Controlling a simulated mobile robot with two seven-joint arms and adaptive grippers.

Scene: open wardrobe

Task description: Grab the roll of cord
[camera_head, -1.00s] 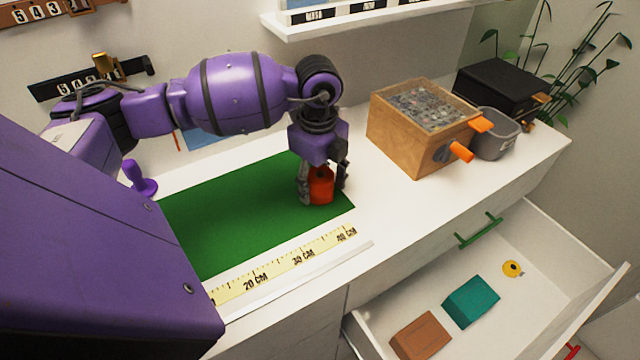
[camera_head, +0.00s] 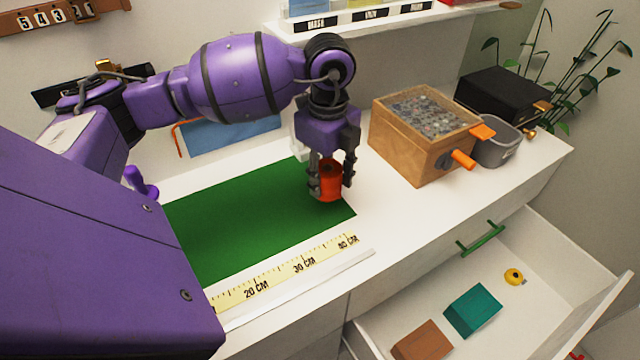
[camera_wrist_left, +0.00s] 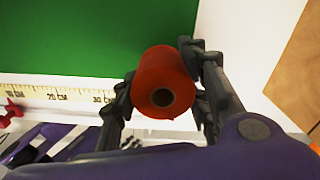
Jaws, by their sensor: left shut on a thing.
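The roll of cord (camera_head: 331,182) is a red-orange cylinder with a hole through its core. It stands at the right end of the green mat (camera_head: 230,215), or just above it; I cannot tell which. My left gripper (camera_head: 332,184) comes down from above and is shut on the roll, one finger on each side. In the left wrist view, the roll (camera_wrist_left: 164,84) sits between the fingers of the left gripper (camera_wrist_left: 165,95), its dark round hole facing the camera. My right gripper is not in view.
A wooden box (camera_head: 410,141) of small grey pieces stands to the right, with a grey bin (camera_head: 497,143) and a black box (camera_head: 503,95) beyond. A ruler strip (camera_head: 290,272) runs along the mat's front. Below, an open drawer (camera_head: 545,318) holds a teal block, a brown block and a yellow item.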

